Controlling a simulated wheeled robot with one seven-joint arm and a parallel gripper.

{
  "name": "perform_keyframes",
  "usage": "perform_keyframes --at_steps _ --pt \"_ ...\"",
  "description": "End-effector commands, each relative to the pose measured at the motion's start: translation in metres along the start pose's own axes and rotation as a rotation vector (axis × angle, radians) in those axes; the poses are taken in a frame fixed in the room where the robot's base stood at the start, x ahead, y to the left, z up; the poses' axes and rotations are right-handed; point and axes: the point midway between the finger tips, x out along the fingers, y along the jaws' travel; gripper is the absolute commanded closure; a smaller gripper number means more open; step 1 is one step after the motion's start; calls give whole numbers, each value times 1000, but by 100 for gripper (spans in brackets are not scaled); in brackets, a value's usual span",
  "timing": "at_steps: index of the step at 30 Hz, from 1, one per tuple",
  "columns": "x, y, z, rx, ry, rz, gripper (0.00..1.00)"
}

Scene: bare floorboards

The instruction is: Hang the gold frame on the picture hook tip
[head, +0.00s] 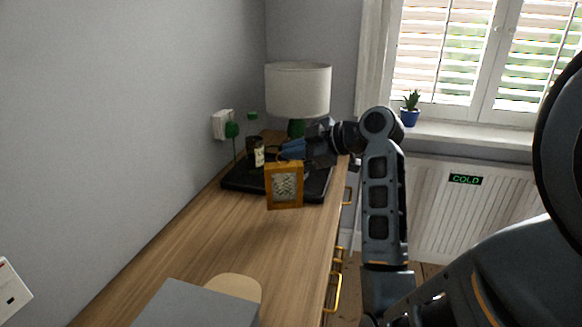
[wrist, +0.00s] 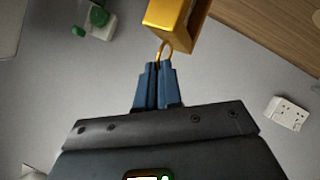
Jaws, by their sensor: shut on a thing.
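The gold frame (head: 284,186) hangs below my gripper (head: 286,151) in the head view, over the wooden dresser top and in front of the black tray. It is small, with a patterned grey picture inside. In the wrist view the frame (wrist: 172,15) is at the top, and my gripper's blue fingers (wrist: 159,68) are shut on the gold ring at its edge. I cannot make out the picture hook or its tip in either view.
The black tray (head: 238,184) on the dresser (head: 205,240) holds a dark jar (head: 257,153). A white-shaded lamp (head: 298,90) stands behind. A wall socket with a green plug (head: 232,129) is at left. A grey box (head: 195,305) and tan disc (head: 236,286) lie in front.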

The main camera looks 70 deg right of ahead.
Motion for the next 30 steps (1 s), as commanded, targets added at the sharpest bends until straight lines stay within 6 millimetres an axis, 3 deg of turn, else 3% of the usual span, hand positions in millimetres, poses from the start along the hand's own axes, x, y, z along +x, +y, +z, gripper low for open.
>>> perform_keyframes --at_steps 5,12,19,21,27,30 --pt "7 -6 2 1 1 0 100" --pt "19 -24 26 3 0 -1 100" --pt "20 -25 28 0 1 2 100" --pt "21 -25 28 1 0 1 89" --pt "20 -25 28 1 0 1 70" --pt "20 -25 28 1 1 1 69"
